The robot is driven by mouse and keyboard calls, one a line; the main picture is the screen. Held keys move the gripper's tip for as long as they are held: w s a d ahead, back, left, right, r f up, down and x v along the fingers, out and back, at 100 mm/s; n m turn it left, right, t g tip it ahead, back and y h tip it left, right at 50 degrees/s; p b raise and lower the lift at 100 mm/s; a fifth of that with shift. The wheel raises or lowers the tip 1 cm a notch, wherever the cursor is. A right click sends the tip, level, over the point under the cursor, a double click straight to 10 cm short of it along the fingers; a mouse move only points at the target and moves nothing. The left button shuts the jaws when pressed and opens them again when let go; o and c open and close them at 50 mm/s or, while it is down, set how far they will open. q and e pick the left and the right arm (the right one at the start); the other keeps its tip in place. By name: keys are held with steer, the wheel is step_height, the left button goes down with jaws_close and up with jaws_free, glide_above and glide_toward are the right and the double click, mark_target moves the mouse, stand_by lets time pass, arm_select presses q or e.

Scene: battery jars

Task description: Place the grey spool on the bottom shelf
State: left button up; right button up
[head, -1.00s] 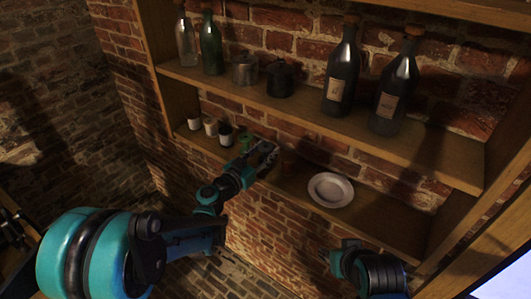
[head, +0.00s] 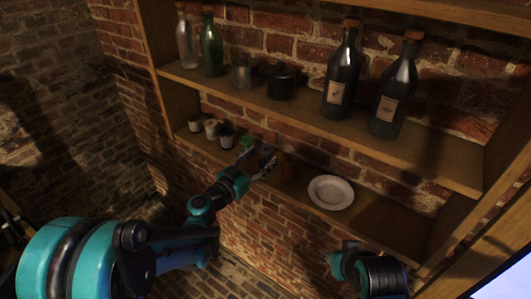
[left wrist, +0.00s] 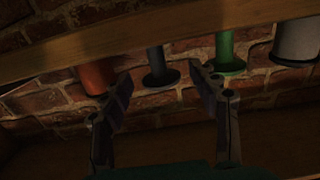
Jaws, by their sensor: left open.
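The grey spool (left wrist: 155,68) stands on the bottom shelf (head: 385,218), between a green spool (left wrist: 226,52) and an orange spool (left wrist: 95,77). The left wrist view appears upside down, with the shelf's front edge hiding part of the spools. My left gripper (head: 266,164) is in front of the bottom shelf. In the left wrist view its fingers (left wrist: 160,95) are spread and empty, with the grey spool appearing in the gap between them, apart from both. In the head view the gripper largely hides the grey spool. My right gripper (head: 340,254) is low at the right; its fingers are unclear.
Several small pale jars (head: 211,129) stand left on the bottom shelf. A white plate (head: 331,192) lies right of the spools, with bare shelf beyond it. The shelf above holds bottles (head: 341,85), a dark pot (head: 281,85) and a metal pot (head: 245,76).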

arm_select(q)
steer(key=s+a+f+n+g+y, duration=0.2)
steer(key=s+a, duration=0.3)
steer(key=s, duration=0.4)
steer(key=s+a+f+n+g+y, duration=0.2)
steer(key=s+a+y, duration=0.3)
steer(key=s, duration=0.4)
steer(key=s+a+f+n+g+y, duration=0.3)
steer(key=s+a, duration=0.3)
steer(key=s, duration=0.3)
steer(key=shift+s+a+g+y, duration=0.3)
steer(key=shift+s, duration=0.1)
steer(key=shift+f, duration=0.1)
